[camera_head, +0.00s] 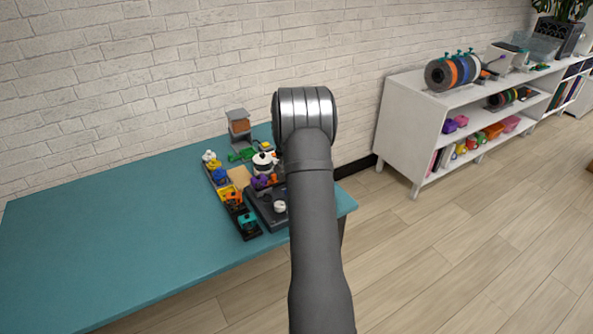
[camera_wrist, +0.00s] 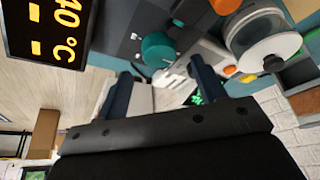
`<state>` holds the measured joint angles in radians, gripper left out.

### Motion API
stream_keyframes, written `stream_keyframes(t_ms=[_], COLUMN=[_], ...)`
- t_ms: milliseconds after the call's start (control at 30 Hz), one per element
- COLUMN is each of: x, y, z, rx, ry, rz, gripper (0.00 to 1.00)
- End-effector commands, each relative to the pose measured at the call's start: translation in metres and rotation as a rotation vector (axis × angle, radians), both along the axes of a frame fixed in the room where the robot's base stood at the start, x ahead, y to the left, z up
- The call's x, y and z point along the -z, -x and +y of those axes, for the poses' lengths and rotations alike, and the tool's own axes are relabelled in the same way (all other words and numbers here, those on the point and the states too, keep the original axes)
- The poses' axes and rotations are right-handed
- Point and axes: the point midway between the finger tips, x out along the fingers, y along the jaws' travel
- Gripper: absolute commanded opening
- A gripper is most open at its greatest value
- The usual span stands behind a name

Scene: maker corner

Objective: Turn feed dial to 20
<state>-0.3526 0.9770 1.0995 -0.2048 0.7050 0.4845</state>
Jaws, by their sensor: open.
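In the wrist view a teal round knob (camera_wrist: 158,48) sits on a dark panel, ahead of my gripper. I cannot tell for sure that it is the feed dial, and I read no scale on it. My gripper (camera_wrist: 161,83) is open, its two dark fingers apart with nothing held between them. The knob lies beyond the fingertips, apart from them.
A display (camera_wrist: 45,30) reading "40 °C" is at the wrist view's upper left. A white round part (camera_wrist: 268,42) is at its upper right. Small coloured items crowd the right end of the teal table (camera_head: 110,240); its left side is clear. A white shelf (camera_head: 405,120) stands beyond.

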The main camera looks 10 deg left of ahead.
Motion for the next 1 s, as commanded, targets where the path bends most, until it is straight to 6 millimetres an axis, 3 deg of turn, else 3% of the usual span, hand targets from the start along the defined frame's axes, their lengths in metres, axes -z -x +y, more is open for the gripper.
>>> stream_keyframes(t_ms=[233,667,900,1000], x=[0.031,0.038,0.038,0.038], y=[-0.012,-0.016,-0.016,-0.016], z=[0.000,0.000,0.000,0.000], rx=[0.000,0.000,0.000,0.001], ry=[0.000,0.000,0.000,0.000], rz=[0.001,0.000,0.000,0.000], gripper=[0.64,0.64,0.20,0.20])
